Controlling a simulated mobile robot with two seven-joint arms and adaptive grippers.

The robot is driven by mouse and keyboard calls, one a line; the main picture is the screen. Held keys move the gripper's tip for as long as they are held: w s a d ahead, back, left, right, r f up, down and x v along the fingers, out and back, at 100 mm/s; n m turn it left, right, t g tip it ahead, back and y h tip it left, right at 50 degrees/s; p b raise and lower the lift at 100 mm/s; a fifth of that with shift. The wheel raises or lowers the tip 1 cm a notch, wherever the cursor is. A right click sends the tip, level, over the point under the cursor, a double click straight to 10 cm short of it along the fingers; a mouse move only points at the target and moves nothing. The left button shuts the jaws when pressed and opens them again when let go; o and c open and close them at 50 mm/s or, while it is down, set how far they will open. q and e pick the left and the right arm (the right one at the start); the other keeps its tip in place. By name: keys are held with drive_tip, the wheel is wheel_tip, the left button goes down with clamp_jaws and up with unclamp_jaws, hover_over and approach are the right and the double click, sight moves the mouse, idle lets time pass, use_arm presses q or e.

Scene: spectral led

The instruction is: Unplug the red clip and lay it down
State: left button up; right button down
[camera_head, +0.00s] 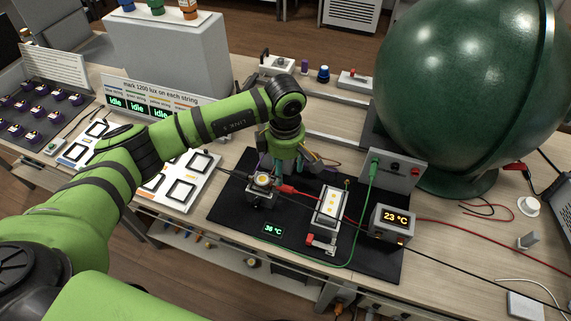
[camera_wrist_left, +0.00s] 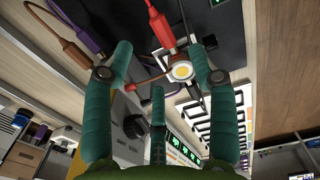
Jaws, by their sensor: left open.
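The red clip (camera_head: 287,189) is at the right side of a small LED holder (camera_head: 262,182) on the black mat (camera_head: 232,210). A red lead runs from it to the right. In the left wrist view the red clip (camera_wrist_left: 158,27) points toward the round yellow-centred LED (camera_wrist_left: 182,70). My left gripper (camera_head: 277,166) is above and behind the holder, its fingers partly hidden. In the wrist view the left gripper (camera_wrist_left: 161,62) is open, its teal fingers spread, with the clip beyond the fingertips and nothing held. My right gripper is not in view.
A green lead (camera_head: 352,240) and dark cables cross the mat. A large green sphere (camera_head: 465,80) fills the back right. Frames (camera_head: 180,190) lie left.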

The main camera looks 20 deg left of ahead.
sight(283, 188)
use_arm(q)
wheel_tip(283, 188, down, 6)
drive_tip(key=shift+r+p, duration=0.25)
drive_tip(key=shift+p, duration=0.75)
drive_tip(key=shift+f, duration=0.75)
clamp_jaws()
